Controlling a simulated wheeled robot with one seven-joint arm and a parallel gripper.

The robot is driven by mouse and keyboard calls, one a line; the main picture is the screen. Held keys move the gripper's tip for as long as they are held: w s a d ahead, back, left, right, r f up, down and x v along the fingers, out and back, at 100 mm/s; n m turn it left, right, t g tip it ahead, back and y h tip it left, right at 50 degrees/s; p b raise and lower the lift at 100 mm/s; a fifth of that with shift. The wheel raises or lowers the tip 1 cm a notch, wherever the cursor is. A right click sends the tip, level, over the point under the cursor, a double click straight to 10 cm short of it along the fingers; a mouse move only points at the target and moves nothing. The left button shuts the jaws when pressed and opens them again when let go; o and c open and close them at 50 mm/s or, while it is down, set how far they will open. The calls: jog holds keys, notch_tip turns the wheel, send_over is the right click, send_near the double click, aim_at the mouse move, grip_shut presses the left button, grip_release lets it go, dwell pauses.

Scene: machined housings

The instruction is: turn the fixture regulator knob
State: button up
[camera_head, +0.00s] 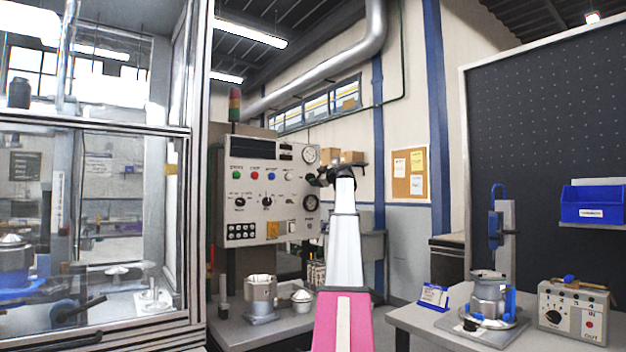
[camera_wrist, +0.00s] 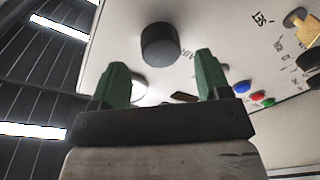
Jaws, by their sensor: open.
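The black round knob (camera_wrist: 160,45) stands out from the pale control panel (camera_wrist: 235,40) in the wrist view; it looks like the regulator knob. A dark round part (camera_head: 311,202) at the right of the panel in the head view appears to be the same knob. My gripper (camera_wrist: 160,72) is open, its two green fingers spread to either side of the picture below the knob. The knob lies beyond the fingertips, with nothing between the fingers. In the head view my gripper (camera_head: 320,179) is a dark shape before the panel's right edge, and its fingers are hard to make out.
The panel also carries a gauge (camera_head: 311,155), coloured buttons (camera_wrist: 255,94), smaller knobs (camera_head: 267,202) and a yellow key-like part (camera_wrist: 304,26). A glass-walled enclosure (camera_head: 190,180) stands at left. Metal housings (camera_head: 260,295) stand on the bench below. A workbench (camera_head: 455,325) is at right.

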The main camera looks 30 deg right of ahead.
jog(key=shift+w+a, duration=0.15)
jog(key=shift+w, duration=0.55)
jog(key=shift+w+a, duration=0.1)
jog(key=shift+w, duration=0.6)
jog(key=shift+c, duration=0.3)
jog(key=c, duration=0.9)
jog(key=shift+o, duration=0.2)
